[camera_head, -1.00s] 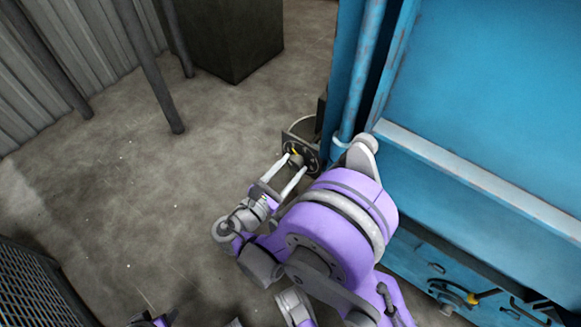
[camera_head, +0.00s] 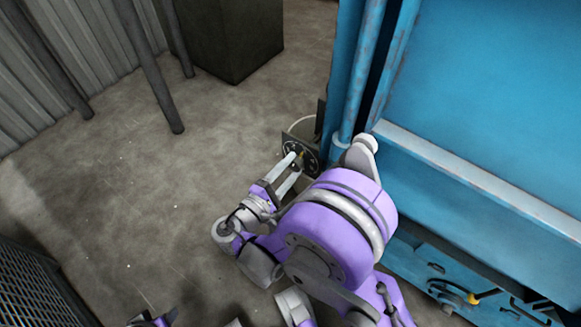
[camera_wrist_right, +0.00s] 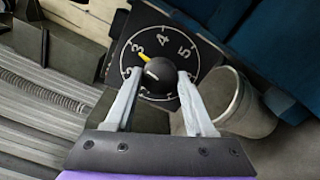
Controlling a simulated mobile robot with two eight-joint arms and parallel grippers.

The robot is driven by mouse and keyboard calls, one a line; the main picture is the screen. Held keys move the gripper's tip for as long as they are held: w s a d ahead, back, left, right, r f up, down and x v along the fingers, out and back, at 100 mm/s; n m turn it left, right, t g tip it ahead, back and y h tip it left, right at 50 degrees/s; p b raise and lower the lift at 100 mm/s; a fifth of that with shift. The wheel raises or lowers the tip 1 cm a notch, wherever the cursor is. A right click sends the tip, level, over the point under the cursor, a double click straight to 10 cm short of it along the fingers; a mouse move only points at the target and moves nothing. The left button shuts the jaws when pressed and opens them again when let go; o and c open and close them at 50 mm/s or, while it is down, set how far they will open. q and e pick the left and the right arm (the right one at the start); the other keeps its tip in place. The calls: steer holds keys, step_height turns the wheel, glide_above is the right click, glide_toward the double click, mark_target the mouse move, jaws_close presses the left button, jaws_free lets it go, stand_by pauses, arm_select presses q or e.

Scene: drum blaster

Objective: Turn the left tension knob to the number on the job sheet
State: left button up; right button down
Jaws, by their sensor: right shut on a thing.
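The tension knob (camera_wrist_right: 156,76) is a round black knob with a yellow pointer, on a dark dial plate (camera_wrist_right: 205,62) with white numbers. In the right wrist view the pointer aims up and left, close to the 3; the 4 and 5 also show. My right gripper (camera_wrist_right: 157,92) is shut on the knob, one pale finger on each side. In the head view the right gripper (camera_head: 290,163) reaches the dial plate (camera_head: 311,150) at the left edge of the blue machine. No job sheet shows.
The blue machine (camera_head: 490,90) fills the right side, with a vertical pipe (camera_head: 357,80) beside the dial. A pale round cup-like part (camera_wrist_right: 232,105) sits next to the dial plate. A dark box (camera_head: 225,40) stands at the back.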

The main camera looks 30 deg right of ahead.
steer(key=m, duration=0.5)
steer(key=shift+m, duration=2.6)
steer(key=shift+c, duration=1.3)
jaws_free()
steer(key=p+v, duration=0.1)
steer(key=v, duration=0.9)
steer(key=shift+s+a, duration=0.15)
steer(key=shift+a, duration=0.25)
